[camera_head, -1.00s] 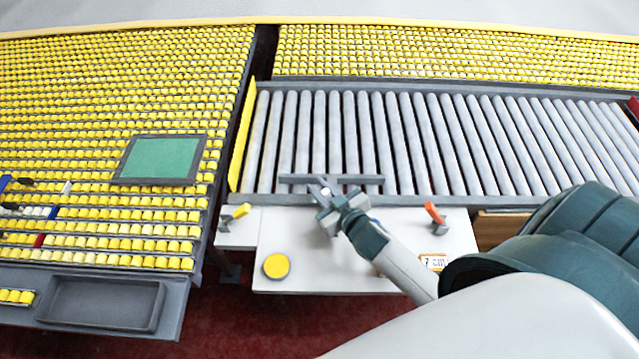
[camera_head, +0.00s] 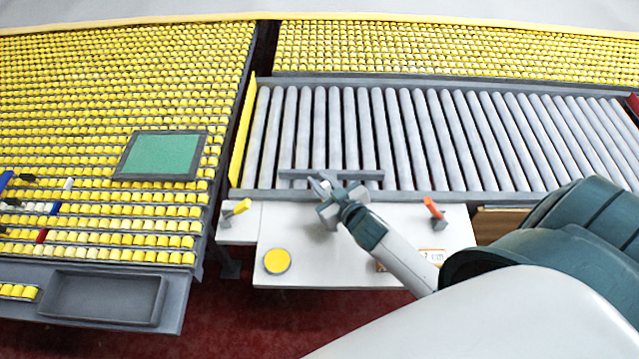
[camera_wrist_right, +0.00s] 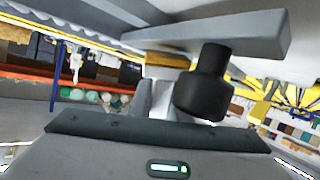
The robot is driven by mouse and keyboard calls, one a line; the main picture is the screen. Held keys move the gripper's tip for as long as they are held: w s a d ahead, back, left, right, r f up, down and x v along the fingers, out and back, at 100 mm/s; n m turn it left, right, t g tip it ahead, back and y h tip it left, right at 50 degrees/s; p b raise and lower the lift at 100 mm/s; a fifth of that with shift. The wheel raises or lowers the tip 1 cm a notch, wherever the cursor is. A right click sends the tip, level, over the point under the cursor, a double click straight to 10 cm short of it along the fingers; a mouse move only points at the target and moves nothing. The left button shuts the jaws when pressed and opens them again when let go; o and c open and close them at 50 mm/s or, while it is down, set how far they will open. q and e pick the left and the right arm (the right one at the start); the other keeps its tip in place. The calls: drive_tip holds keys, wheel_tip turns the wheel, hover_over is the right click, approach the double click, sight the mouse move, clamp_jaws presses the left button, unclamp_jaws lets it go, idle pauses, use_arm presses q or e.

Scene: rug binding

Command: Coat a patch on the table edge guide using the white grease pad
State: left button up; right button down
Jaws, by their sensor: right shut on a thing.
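The table edge guide (camera_head: 360,176) is a grey bar along the front edge of the roller table. My right gripper (camera_head: 325,187) is at its near side, left of its middle. In the right wrist view a grey bar (camera_wrist_right: 225,36) spans overhead, with a black knob (camera_wrist_right: 203,92) below it. My right gripper is shut on a pale block (camera_wrist_right: 155,98), apparently the white grease pad. The knob partly hides it, and contact with the guide cannot be made out. My left gripper is out of view.
A white side table (camera_head: 300,238) carries a round yellow disc (camera_head: 277,261), a yellow-handled tool (camera_head: 236,211) and an orange-handled tool (camera_head: 434,209). The grey roller table (camera_head: 420,140) lies behind. A yellow-roller table with a green framed panel (camera_head: 160,155) stands left.

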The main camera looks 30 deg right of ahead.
drive_tip(key=shift+w+d, duration=0.3)
drive_tip(key=shift+w, duration=0.2)
drive_tip(key=shift+w+d, duration=0.3)
drive_tip(key=shift+w, duration=0.2)
drive_tip(key=shift+w+d, duration=0.3)
drive_tip(key=shift+w, duration=0.2)
drive_tip(key=shift+w+d, duration=0.25)
drive_tip(key=shift+w, duration=0.2)
drive_tip(key=shift+w+d, duration=0.35)
drive_tip(key=shift+w, duration=0.25)
drive_tip(key=shift+w+d+f, duration=0.1)
drive_tip(key=shift+w+d, duration=0.4)
drive_tip(key=shift+w, duration=0.25)
drive_tip(key=shift+w+d, duration=0.45)
drive_tip(key=shift+w, duration=0.3)
